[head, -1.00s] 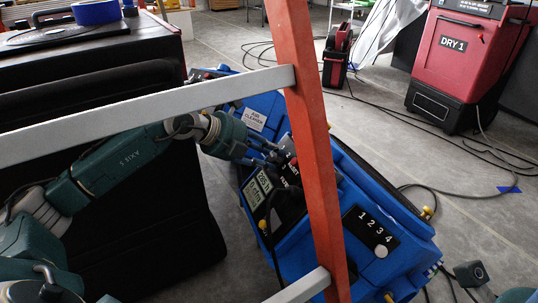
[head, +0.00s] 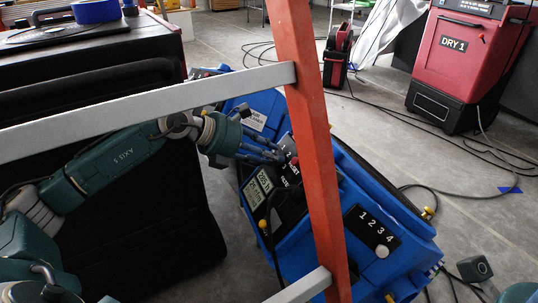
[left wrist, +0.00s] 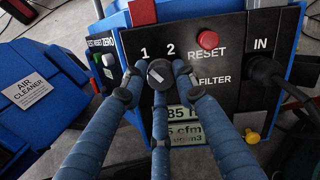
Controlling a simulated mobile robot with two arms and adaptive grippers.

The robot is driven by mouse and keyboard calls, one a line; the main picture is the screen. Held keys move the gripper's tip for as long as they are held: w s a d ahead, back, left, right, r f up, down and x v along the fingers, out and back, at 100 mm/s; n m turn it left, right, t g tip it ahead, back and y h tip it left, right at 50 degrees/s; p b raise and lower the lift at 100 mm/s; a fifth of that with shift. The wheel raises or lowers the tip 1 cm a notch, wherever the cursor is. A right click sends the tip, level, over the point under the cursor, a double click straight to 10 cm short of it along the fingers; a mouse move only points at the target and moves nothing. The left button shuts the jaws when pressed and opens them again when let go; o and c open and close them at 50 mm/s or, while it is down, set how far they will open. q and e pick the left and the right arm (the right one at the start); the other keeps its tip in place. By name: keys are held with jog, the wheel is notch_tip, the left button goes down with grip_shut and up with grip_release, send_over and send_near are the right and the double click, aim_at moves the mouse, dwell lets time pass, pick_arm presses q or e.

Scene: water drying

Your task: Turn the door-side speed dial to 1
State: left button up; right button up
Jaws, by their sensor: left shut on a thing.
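In the left wrist view a round dark dial (left wrist: 158,73) with a pale pointer mark sits on a black panel below the numerals 1 and 2. The pointer looks slanted toward the upper left, but the fingertips crowd it. My left gripper (left wrist: 157,78) has its three blue fingers closed around the dial from left, right and below. In the head view my left gripper (head: 279,157) reaches the panel of the blue air cleaner (head: 345,190); the orange ladder rail hides part of the panel, and the dial cannot be made out there.
Close to the dial are a red RESET button (left wrist: 208,40), a display (left wrist: 187,126) and a plugged-in cable (left wrist: 268,72). An orange ladder rail (head: 310,130) crosses in front. A 1-2-3-4 panel (head: 371,232) has a white knob. A black case (head: 130,180) stands left; cables cross the floor.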

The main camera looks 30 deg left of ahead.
pick_arm(q)
jog(key=shift+w+a+r+m, duration=0.1)
jog(key=shift+w+r+m, duration=0.1)
jog(key=shift+r+m, duration=0.3)
jog(key=shift+f+m, duration=0.1)
jog(key=shift+m, duration=0.2)
jog(key=o, duration=1.1)
jog(key=shift+s+f, duration=0.1)
jog(key=shift+f, duration=0.05)
jog(key=shift+s, duration=0.1)
